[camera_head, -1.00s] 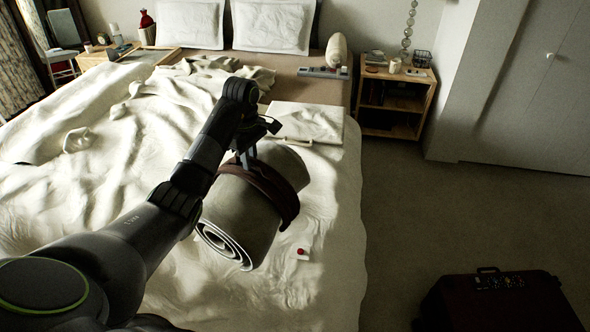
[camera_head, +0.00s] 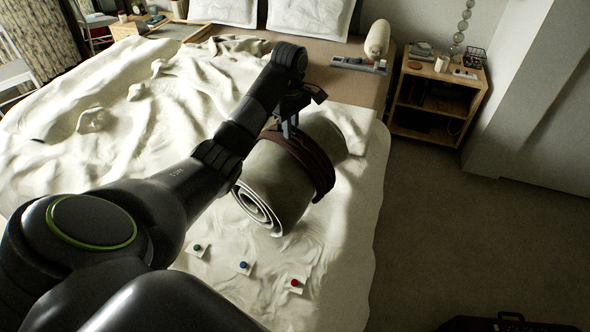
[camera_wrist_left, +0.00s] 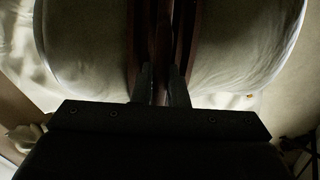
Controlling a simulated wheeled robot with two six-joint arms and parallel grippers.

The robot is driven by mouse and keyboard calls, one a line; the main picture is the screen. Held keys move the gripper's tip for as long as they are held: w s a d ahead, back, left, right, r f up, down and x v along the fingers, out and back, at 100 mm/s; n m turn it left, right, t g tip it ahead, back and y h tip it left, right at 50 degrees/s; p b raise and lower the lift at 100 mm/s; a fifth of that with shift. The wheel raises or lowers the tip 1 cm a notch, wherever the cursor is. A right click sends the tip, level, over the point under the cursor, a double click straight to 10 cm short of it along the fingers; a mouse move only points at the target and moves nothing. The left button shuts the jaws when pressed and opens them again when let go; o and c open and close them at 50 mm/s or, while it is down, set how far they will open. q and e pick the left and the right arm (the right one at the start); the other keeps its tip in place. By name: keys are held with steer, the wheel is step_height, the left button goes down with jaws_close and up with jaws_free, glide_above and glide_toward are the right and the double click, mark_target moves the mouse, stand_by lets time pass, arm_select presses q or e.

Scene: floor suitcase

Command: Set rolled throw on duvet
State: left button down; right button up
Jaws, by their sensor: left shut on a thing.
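The rolled throw (camera_head: 265,178) is a thick grey-green roll with a pale spiral end and a dark brown strap (camera_head: 317,167) around its middle. My left gripper (camera_head: 291,130) is over the roll and shut on the strap; in the left wrist view its two fingers (camera_wrist_left: 162,88) pinch the strap (camera_wrist_left: 162,40), with the roll (camera_wrist_left: 85,45) on both sides. The roll is over the white rumpled duvet (camera_head: 60,180) near its right side. I cannot tell whether it touches the duvet. My right gripper is not in view.
Small tags with a green (camera_head: 197,248), a blue (camera_head: 243,266) and a red knob (camera_head: 295,284) lie on the duvet in front of the roll. A wooden nightstand (camera_head: 397,120) stands at the right. A grey tray (camera_head: 357,65) is by the pillows.

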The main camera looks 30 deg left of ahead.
mark_target(291, 140)
arm_select(q)
step_height(291, 140, down, 2)
steer(key=shift+s+f+b, duration=0.1)
steer(key=shift+b, duration=0.8)
step_height(291, 140, down, 2)
steer(key=shift+f, duration=0.25)
steer(key=shift+f+p, duration=0.3)
steer(key=shift+p, duration=0.05)
step_height(291, 140, down, 4)
steer(key=shift+r+p, duration=0.1)
steer(key=shift+p, duration=0.25)
steer(key=shift+f, duration=0.2)
steer(key=c, duration=1.4)
jaws_free()
steer(key=shift+c, duration=0.2)
